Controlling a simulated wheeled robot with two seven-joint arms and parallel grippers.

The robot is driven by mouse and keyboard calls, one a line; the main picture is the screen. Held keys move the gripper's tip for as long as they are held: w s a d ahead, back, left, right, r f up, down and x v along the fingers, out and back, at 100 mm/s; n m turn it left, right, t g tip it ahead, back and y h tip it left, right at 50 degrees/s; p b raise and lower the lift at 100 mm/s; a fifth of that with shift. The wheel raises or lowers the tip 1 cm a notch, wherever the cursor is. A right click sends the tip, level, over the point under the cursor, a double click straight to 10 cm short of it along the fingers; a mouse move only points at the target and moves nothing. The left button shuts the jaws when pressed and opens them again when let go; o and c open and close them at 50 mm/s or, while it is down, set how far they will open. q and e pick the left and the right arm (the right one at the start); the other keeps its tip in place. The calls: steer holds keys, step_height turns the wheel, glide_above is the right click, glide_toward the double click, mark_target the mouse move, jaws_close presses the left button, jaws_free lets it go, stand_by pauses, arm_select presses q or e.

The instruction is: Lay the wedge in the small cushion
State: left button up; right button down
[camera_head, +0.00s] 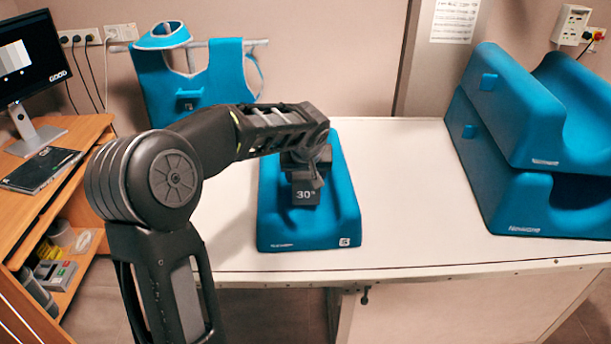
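The small blue cushion (275,232) lies on the white table, with an "S" mark on its front right corner. The dark wedge (305,197), marked "30°", shows over the cushion's middle hollow, below my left gripper (305,177). The gripper points down and its fingers meet or overlap the top of the wedge. The fingers are dark against the dark wedge, so I cannot see whether they grip it. I cannot tell whether the wedge touches the cushion. My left arm hides the cushion's back left part. My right gripper is out of view.
Two large blue cushions (548,205) are stacked at the table's right. A blue apron and collar (220,80) hang at the back wall. A wooden desk (60,180) with a monitor (30,60) stands at the left. The white table top (410,200) is clear between the cushions.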

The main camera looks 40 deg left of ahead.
arm_select(q)
steer(key=o, duration=1.4)
steer(key=shift+c, duration=0.2)
steer(key=shift+r+p, duration=0.5)
steer(key=shift+p, duration=0.15)
steer(key=shift+r+p, duration=0.35)
steer(key=shift+p, duration=0.15)
steer(key=b+v, duration=0.2)
steer(key=v, duration=0.9)
steer(key=shift+s+d+r, duration=0.2)
